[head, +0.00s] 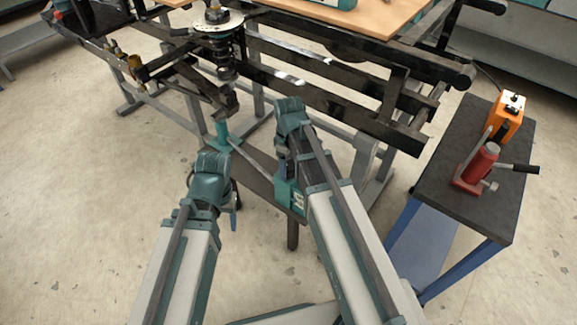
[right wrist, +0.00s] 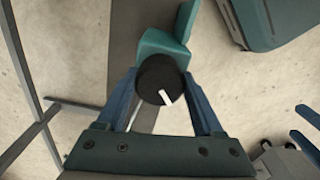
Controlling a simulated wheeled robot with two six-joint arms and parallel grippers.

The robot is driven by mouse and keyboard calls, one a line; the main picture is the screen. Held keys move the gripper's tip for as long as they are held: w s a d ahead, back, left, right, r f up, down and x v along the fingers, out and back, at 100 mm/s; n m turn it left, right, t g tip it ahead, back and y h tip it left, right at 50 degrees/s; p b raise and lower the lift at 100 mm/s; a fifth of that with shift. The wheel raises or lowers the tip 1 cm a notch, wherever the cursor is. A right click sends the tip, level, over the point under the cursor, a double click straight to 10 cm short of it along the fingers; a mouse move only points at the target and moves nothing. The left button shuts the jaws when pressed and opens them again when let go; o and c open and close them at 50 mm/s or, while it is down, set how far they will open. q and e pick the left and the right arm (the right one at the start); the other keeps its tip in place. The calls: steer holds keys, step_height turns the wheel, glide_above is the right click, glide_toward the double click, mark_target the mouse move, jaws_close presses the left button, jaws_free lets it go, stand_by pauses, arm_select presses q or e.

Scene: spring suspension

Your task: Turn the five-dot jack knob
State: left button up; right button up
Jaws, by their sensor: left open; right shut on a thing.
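A round black knob (right wrist: 161,79) with a white pointer line shows in the right wrist view. My right gripper (right wrist: 159,88) has its blue fingers on both sides of the knob and is shut on it. A teal block (right wrist: 162,47) sits directly behind the knob. In the head view, a teal block (head: 291,194) with a small white marking stands at the low end of a dark bar below my right wrist; the marking is too small to count dots. The knob is hidden there. My left gripper (head: 232,193) is open, left of the bar, its fingertips mostly hidden.
A black frame with a coil spring (head: 223,55) stands at the back, near a teal post (head: 221,130). A dark-topped cart (head: 457,190) on the right carries a red bottle jack (head: 477,167) and an orange box (head: 508,112). The floor at left is clear.

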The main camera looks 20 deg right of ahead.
mark_target(289, 165)
steer(key=n, duration=0.5)
steer(key=shift+n, duration=2.5)
steer(key=o, duration=1.4)
steer(key=shift+r, duration=0.1)
step_height(289, 165, up, 14)
steer(key=p, duration=1.3)
steer(key=shift+f+p, duration=0.2)
steer(key=shift+p, duration=0.2)
